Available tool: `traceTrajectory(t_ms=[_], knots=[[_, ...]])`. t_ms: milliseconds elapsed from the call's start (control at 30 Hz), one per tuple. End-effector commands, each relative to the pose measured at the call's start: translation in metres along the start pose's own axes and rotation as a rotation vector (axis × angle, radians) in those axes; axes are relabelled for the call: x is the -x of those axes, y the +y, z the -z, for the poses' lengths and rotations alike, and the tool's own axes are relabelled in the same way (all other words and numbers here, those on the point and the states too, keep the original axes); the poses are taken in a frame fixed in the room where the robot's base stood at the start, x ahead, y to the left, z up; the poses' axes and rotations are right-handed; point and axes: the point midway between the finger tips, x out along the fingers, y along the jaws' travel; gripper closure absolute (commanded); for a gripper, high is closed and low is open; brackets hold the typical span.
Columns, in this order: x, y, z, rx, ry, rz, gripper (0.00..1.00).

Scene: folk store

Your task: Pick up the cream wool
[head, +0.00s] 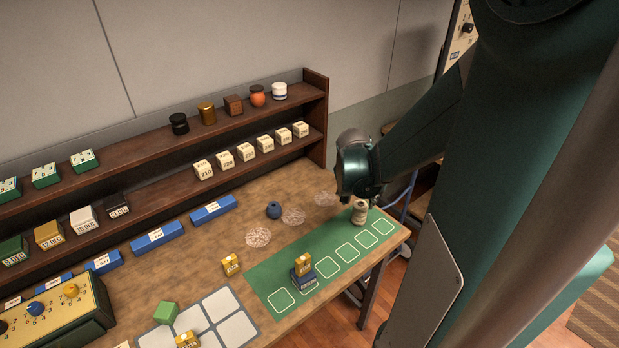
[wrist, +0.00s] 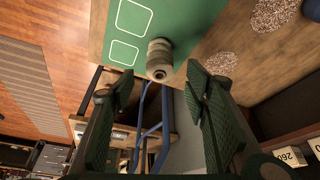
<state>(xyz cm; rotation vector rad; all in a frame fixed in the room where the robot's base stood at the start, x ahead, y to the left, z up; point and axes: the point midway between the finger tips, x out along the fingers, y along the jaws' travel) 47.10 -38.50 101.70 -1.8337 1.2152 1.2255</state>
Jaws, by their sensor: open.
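The cream wool (head: 360,212) is a cream-grey spool standing upright at the far right end of the green mat (head: 262,277). In the wrist view the cream wool (wrist: 159,58) shows ahead of the fingers, near the mat's edge, between the two fingertip directions. My gripper (wrist: 158,90) is open, with its two dark green fingers spread apart and nothing between them. In the head view my arm comes from the right, and its dark wrist hangs just above and beside the wool; the fingers are largely hidden there.
A blue ball of wool (head: 274,210) sits on the table beside speckled round patches (head: 293,217). Shelves (head: 222,116) with jars and small boxes run along the wall. The table's right edge is close to the wool.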

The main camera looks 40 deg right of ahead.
Motion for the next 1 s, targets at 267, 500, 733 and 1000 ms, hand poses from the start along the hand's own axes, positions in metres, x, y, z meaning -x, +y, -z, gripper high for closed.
traceTrajectory(t_ms=[267,500,733,1000], knots=[[-0.001,0.001,0.0,-0.003,0.0,-0.001,0.54],[-0.005,0.0,0.001,-0.003,0.0,-0.001,0.54],[-0.019,0.001,0.001,-0.003,0.0,-0.001,0.54],[-0.027,0.001,0.001,-0.003,0.0,-0.001,0.54]])
